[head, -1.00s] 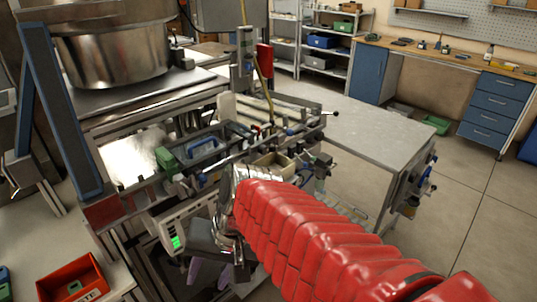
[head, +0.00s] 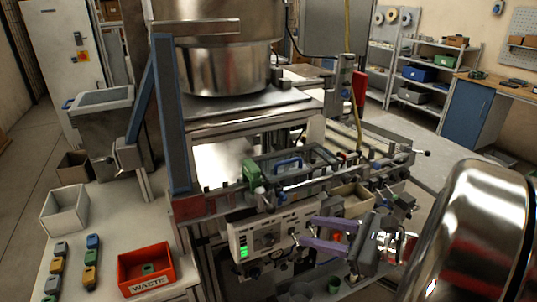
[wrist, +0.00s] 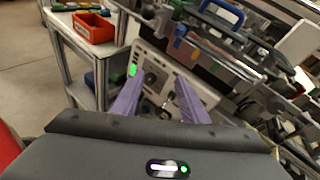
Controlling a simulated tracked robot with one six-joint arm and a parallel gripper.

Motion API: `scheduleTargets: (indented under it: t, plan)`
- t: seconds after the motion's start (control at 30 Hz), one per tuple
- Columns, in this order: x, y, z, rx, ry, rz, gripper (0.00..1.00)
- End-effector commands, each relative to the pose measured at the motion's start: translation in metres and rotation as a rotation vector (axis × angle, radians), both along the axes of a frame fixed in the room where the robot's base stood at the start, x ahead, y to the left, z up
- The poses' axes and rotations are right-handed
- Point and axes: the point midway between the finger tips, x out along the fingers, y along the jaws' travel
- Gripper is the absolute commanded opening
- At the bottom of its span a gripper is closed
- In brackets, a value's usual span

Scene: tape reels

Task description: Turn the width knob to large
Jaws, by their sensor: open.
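A pale control panel (head: 252,230) with a green display (head: 243,252) and dark knobs (head: 268,239) is on the front of the machine. The knob labels are too small to read, so I cannot tell which is the width knob or where it points. My gripper (head: 306,230) is open, with two purple fingers pointing left, at the panel's right end in the head view. The panel (wrist: 150,54) also shows in the wrist view, beyond and between the spread fingers. Nothing is between the fingers. Whether a fingertip touches the panel I cannot tell.
A red waste bin (head: 146,268) and small coloured parts (head: 91,260) lie on the left bench. A blue-handled tray (head: 290,163) sits above the panel. A beige box (head: 350,200) is right of it. A blue frame post (head: 170,115) stands at the left.

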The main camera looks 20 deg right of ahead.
Motion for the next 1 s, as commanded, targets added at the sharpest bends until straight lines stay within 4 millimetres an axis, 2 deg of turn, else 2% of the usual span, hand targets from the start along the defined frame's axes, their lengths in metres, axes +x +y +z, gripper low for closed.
scheduleTargets:
  t: [0.03,0.2,0.3,0.4,0.57,1.0]
  plan:
    - [-0.002,-0.021,0.002,0.052,-0.02,-0.073,0.4]
    - [-0.015,-0.089,0.014,0.209,-0.105,-0.3,0.4]
    - [-0.028,-0.125,0.018,0.282,-0.159,-0.414,0.4]
    - [-0.04,-0.15,0.022,0.331,-0.2,-0.492,0.4]
    - [-0.048,-0.166,0.024,0.361,-0.23,-0.541,0.4]
    - [-0.044,-0.165,0.024,0.361,-0.23,-0.538,0.4]
